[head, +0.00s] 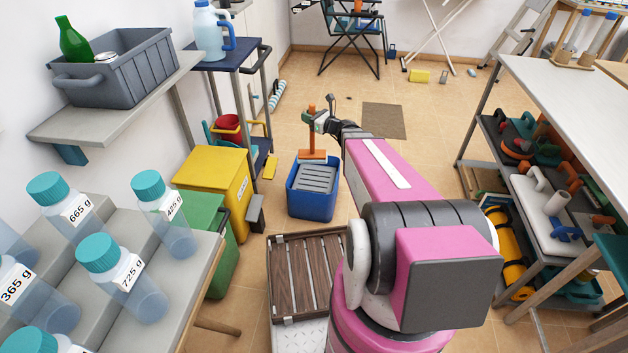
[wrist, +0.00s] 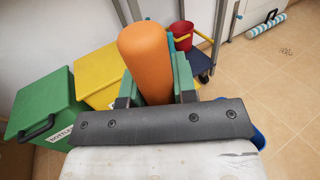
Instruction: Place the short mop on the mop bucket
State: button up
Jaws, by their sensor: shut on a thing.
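The short mop is orange, with an upright handle (head: 312,135) and a wide flat head (head: 313,155). My gripper (head: 316,122) is shut on the handle near its upper part. In the wrist view the handle (wrist: 147,60) stands as a thick orange cylinder between the fingers (wrist: 155,90). The mop bucket (head: 311,204) is blue with a grey ribbed top and stands on the floor. The mop head shows at the bucket's far edge; I cannot tell whether it touches. In the wrist view only a blue sliver of the bucket (wrist: 258,138) shows behind my gripper.
Yellow (head: 212,178) and green (head: 222,250) bins stand left of the bucket, with a blue-topped cart (head: 222,55) behind. A wooden slatted platform (head: 300,270) lies in front. Shelving (head: 575,95) stands at the right. Tiled floor is open beyond, around a brown mat (head: 384,120).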

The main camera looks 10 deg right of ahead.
jog(key=w+a+f+m+t+h, duration=0.1)
jog(key=w+a+f, duration=0.25)
jog(key=f, duration=0.45)
jog(key=w+a+f+m+t+h, duration=0.1)
jog(key=w+a+f+h, duration=0.1)
jog(key=w+f, duration=0.5)
jog(key=w+d+f, duration=0.5)
jog(key=d+f, duration=0.4)
jog(key=f, duration=0.4)
jog(key=shift+f, duration=0.15)
jog(key=o, duration=0.9)
